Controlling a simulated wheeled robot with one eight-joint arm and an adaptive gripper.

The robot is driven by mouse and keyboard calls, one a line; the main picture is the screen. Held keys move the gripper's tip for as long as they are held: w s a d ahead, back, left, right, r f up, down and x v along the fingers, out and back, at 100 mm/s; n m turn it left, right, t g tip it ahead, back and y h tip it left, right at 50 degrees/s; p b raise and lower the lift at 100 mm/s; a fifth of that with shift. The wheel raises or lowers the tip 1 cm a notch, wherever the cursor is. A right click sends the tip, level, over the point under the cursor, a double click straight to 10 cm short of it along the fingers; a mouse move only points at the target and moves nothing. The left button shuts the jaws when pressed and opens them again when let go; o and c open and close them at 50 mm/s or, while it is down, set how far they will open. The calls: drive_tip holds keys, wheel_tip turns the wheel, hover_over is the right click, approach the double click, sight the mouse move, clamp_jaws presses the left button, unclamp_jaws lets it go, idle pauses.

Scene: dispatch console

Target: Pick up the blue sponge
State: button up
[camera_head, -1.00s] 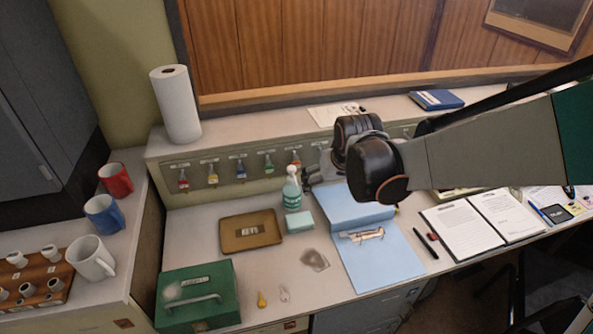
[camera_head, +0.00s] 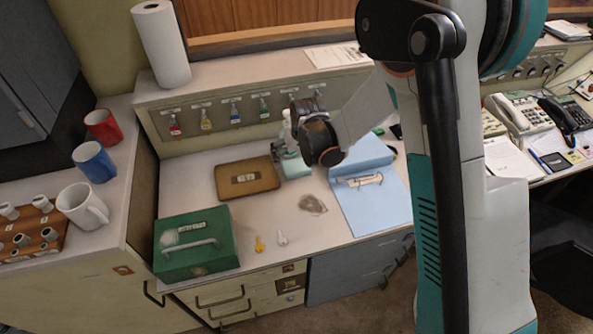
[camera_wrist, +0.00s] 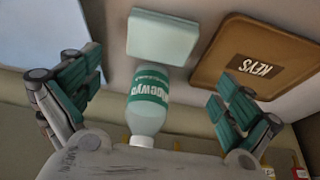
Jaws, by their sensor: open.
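The sponge (camera_wrist: 165,37) is a pale blue-green block lying flat on the desk. In the wrist view it sits at the top middle, beyond the fingertips. In the head view the sponge (camera_head: 294,168) is partly hidden by my gripper (camera_head: 284,152). In the wrist view my gripper (camera_wrist: 160,80) is open, with one finger on each side and nothing clasped. A labelled bottle (camera_wrist: 148,98) with a white top shows between the fingers, nearer the palm than the sponge. I cannot tell whether a finger touches it.
The brown keys tray (camera_head: 222,190) lies just left of the sponge. A blue folder (camera_head: 378,209) is to the right, with a flat grey-brown item (camera_head: 313,204) between. A green box (camera_head: 196,260) stands front left. A hook panel (camera_head: 190,140) rises behind. The front middle desk is mostly clear.

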sight(296, 164)
drive_tip(key=b+x, duration=0.1)
drive_tip(key=x, duration=0.3)
drive_tip(key=b+x, duration=0.1)
drive_tip(key=x, duration=0.1)
drive_tip(key=shift+s+d+f+b, duration=0.15)
drive_tip(key=shift+s+d+b, duration=0.1)
drive_tip(key=shift+s+b, duration=0.1)
drive_tip(key=shift+w+f, duration=0.2)
drive_tip(key=shift+f, duration=0.1)
drive_tip(key=shift+r, duration=0.1)
drive_tip(key=shift+c, duration=0.5)
drive_tip(key=c, duration=1)
drive_tip(key=shift+s+r, duration=0.1)
drive_tip(key=shift+r, duration=0.05)
